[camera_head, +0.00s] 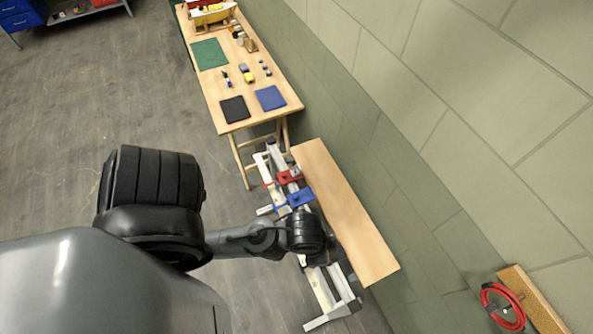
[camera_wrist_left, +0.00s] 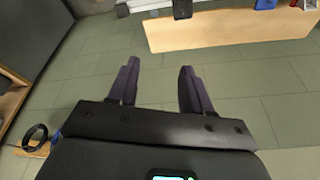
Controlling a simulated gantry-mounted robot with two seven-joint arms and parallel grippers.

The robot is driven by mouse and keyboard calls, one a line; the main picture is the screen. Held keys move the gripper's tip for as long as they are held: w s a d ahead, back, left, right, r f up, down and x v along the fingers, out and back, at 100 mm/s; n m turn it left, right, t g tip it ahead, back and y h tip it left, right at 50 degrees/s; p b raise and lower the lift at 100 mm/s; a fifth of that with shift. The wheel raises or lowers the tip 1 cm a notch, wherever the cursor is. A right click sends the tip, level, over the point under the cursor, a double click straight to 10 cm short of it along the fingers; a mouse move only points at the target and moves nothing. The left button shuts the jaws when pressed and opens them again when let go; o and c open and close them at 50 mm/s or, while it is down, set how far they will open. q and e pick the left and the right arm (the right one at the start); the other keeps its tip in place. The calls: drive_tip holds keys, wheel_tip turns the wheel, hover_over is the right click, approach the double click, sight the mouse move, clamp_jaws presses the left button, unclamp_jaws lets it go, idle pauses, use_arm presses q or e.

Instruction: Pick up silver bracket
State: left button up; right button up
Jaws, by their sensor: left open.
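I cannot pick out a silver bracket with certainty. The nearest match in the head view is a silver-white rail stand (camera_head: 325,290), with a red clamp (camera_head: 288,177) and a blue clamp (camera_head: 294,198) on its upper part. My left arm comes in from the left and its dark wrist covers the middle of this stand. The left gripper's fingers are hidden there. In the left wrist view my left gripper (camera_wrist_left: 159,66) is open, with nothing between its two dark fingers. Part of the silver rail (camera_wrist_left: 150,6) shows at the top edge. My right gripper is out of view.
A wooden board (camera_head: 345,215) lies between the stand and the green-grey wall; it also shows in the left wrist view (camera_wrist_left: 230,30). A wooden table (camera_head: 225,95) with mats and small parts stands behind. A red coil (camera_head: 503,305) is at lower right. Floor on the left is clear.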

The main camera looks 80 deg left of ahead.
use_arm(q)
drive_tip(key=o, duration=0.5)
drive_tip(key=shift+d, duration=0.15)
